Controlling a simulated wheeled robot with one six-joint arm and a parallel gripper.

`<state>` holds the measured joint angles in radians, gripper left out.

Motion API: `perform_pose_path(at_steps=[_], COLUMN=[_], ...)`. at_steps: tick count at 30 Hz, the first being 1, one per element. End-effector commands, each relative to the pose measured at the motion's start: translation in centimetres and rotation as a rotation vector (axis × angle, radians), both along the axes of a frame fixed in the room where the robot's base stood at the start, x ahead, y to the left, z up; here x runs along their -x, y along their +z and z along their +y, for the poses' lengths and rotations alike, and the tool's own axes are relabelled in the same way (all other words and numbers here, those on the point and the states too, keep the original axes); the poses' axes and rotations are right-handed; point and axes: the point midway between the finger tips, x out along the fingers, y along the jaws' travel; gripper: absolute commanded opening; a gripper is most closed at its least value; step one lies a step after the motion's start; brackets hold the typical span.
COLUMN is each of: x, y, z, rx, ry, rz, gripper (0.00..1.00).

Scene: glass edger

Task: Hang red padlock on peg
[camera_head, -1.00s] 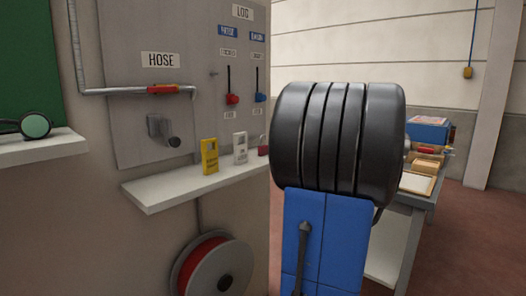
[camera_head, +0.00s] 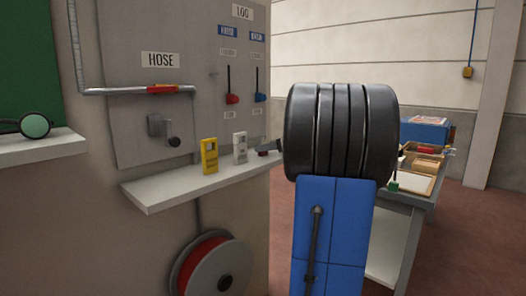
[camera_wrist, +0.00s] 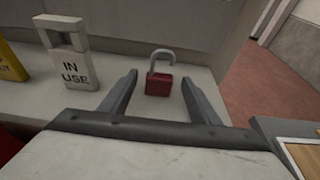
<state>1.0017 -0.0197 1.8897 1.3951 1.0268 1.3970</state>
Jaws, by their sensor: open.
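The red padlock (camera_wrist: 158,83) stands on the white shelf (camera_wrist: 199,76) with its grey shackle up. In the wrist view my gripper (camera_wrist: 160,82) is open, with one finger on each side of the padlock and a gap to both. In the head view a gripper finger (camera_head: 268,146) shows at the shelf's right end, and only a bit of the padlock (camera_head: 263,153) shows below it. A bare peg (camera_head: 213,75) shows faintly on the grey panel, left of the hanging red lock (camera_head: 232,99) and blue lock (camera_head: 260,98).
A yellow tag block (camera_head: 209,156) and a white "IN USE" block (camera_wrist: 72,62) stand left of the padlock on the shelf. A valve knob (camera_head: 173,142) and a red-handled hose pipe (camera_head: 163,89) are on the panel. A hose reel (camera_head: 212,265) hangs below.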

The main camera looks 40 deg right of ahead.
Motion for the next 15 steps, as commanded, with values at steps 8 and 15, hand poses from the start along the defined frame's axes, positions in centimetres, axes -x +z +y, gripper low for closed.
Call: perform_pose_path(at_steps=[8, 15], x=[-0.28, -0.27], y=[-0.06, -0.04], z=[0.06, 0.05], rx=[0.001, 0.001], ry=[0.000, 0.000], rz=[0.000, 0.000], gripper=[0.49, 0.09])
